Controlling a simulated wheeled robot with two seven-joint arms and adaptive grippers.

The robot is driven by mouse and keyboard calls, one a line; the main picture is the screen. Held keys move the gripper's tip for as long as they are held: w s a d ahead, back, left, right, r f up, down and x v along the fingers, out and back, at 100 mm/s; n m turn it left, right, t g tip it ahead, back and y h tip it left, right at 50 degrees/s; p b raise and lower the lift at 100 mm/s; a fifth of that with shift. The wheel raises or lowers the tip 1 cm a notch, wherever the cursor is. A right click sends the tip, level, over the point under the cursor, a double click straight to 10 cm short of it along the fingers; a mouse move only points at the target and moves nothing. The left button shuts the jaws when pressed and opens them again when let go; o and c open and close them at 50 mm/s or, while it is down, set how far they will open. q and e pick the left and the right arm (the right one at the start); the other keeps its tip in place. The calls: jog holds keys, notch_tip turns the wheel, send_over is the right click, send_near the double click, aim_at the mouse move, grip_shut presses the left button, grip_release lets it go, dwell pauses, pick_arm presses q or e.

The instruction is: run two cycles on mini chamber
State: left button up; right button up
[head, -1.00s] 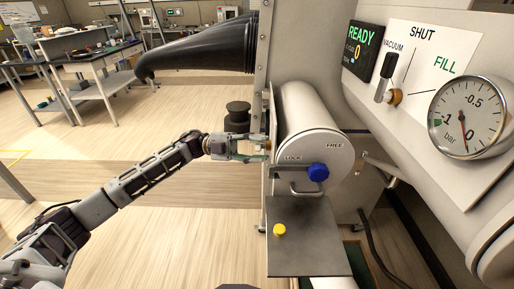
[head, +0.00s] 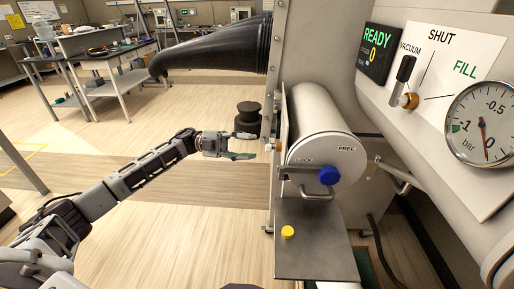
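The mini chamber (head: 330,119) is a white cylinder with a round end door marked LOCK and FREE. A blue knob (head: 330,176) sits on a bar handle low on the door, below the marks. My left gripper (head: 250,146) is left of the chamber, apart from it, with a gap between its fingers and nothing held. The valve lever (head: 405,72) has a black grip and stands by the VACUUM label. The display (head: 376,52) shows READY and 0. The gauge (head: 486,124) needle points down near 0. My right gripper is out of view.
A black glove sleeve (head: 215,50) sticks out above my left gripper. A dark round stand (head: 247,118) is behind it.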

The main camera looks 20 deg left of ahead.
pick_arm(q)
jog(key=shift+v, duration=2.35)
